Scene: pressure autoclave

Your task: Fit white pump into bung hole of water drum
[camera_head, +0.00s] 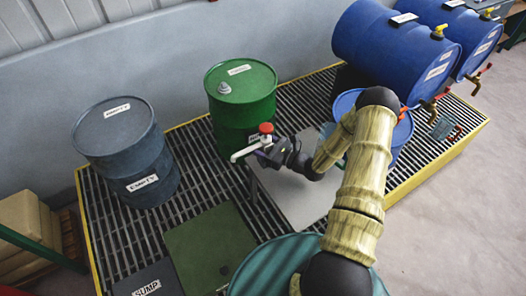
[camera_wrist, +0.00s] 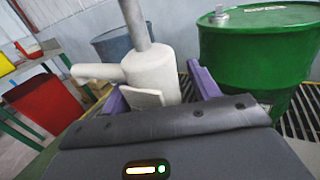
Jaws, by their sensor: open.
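The white pump (camera_wrist: 152,75) stands between the purple fingers of my gripper (camera_wrist: 160,92) in the wrist view, its spout pointing left and a grey rod rising from its top. In the head view the pump (camera_head: 243,153) shows its white spout and a red top, beside the grey stand. My gripper (camera_head: 265,152) is open around it; whether a finger touches it, I cannot tell. The pump's lower end is hidden. I cannot read which drum is the water drum. The green drum (camera_head: 240,100) has a grey fitting on its lid and stands just behind the pump.
A dark blue drum (camera_head: 125,150) labelled EMPTY stands at left. Large blue drums (camera_head: 395,45) with taps lie at back right. A smaller blue drum (camera_head: 398,130) is behind my arm. A grey stand (camera_head: 300,200) and a teal drum (camera_head: 262,265) are nearer. Yellow-edged grating lies beneath.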

